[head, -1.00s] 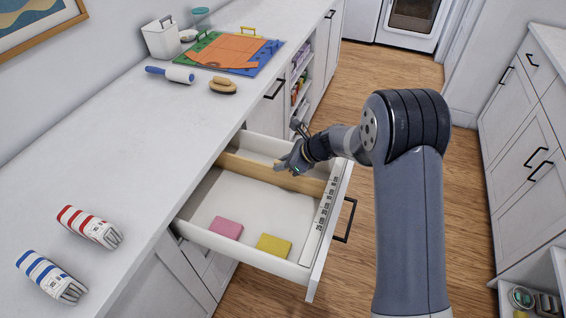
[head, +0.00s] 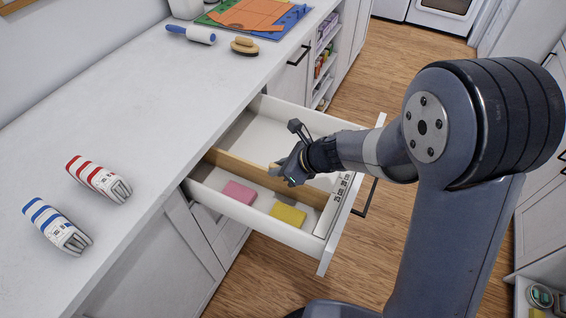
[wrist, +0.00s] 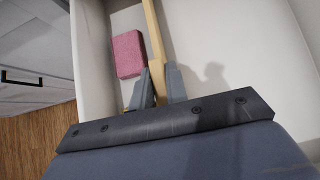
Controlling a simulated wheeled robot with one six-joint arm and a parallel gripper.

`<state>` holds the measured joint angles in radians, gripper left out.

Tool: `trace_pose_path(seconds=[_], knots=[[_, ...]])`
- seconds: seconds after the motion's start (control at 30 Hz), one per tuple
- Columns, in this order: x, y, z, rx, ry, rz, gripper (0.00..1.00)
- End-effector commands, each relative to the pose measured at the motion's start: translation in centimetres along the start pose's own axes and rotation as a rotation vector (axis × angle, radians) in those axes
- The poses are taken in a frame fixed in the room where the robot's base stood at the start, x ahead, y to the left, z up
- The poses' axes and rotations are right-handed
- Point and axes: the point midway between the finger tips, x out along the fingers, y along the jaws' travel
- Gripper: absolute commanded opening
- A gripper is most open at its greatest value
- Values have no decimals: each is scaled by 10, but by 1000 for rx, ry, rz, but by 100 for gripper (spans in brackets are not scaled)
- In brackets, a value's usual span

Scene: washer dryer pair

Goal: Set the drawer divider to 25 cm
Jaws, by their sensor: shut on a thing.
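The open drawer (head: 262,228) sticks out from the counter. The wooden divider (head: 240,172) stands upright across it, and in the wrist view the divider (wrist: 151,28) runs away from my gripper. A pink block (head: 239,192) and a yellow block (head: 288,214) lie in the near compartment.
The far compartment looks empty. Two striped bundles, red (head: 99,179) and blue (head: 57,226), lie on the counter (head: 140,95). A lint roller (head: 191,34) and a brush (head: 244,46) lie farther back. The wooden floor beside the drawer is clear.

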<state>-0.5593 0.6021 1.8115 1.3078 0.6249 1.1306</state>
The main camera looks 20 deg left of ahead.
Motion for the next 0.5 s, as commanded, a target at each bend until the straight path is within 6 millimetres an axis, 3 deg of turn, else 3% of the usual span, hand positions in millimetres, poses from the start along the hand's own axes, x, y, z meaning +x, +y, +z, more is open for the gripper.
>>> trace_pose_path(seconds=[0.27, 0.3, 0.5], knots=[[1, 5, -2, 4, 2, 13, 0], [1, 5, -2, 4, 2, 13, 17], [1, 4, -1, 3, 2, 11, 33]])
